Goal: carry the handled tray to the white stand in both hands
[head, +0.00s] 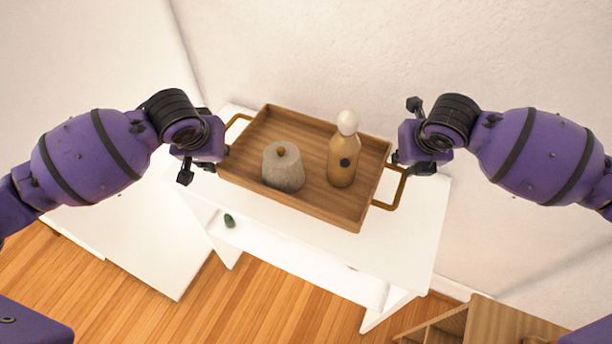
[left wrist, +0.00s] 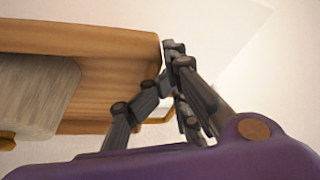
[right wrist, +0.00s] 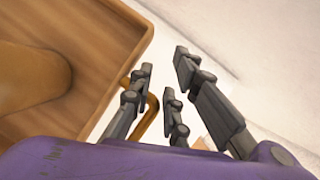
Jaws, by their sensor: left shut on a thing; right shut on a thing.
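The wooden handled tray (head: 292,128) is over the white stand (head: 418,225) in the head view. I cannot tell whether it touches the stand's top. A grey stone-like pot with a small wooden knob (head: 284,172) and an amber bottle with a white cap (head: 342,162) stand upright in it. My left gripper (head: 224,152) is shut on the tray's left brass handle (head: 236,122). My right gripper (head: 398,160) is shut on the right brass handle (head: 388,190). The tray also shows in the left wrist view (left wrist: 90,42) and the right wrist view (right wrist: 90,40).
A small green object (head: 229,220) lies on the stand's lower shelf. A large white surface (head: 130,225) is at the left. A wooden shelf unit (head: 490,325) stands at the lower right. A pale wall is behind the stand, and wood floor (head: 270,310) shows in front.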

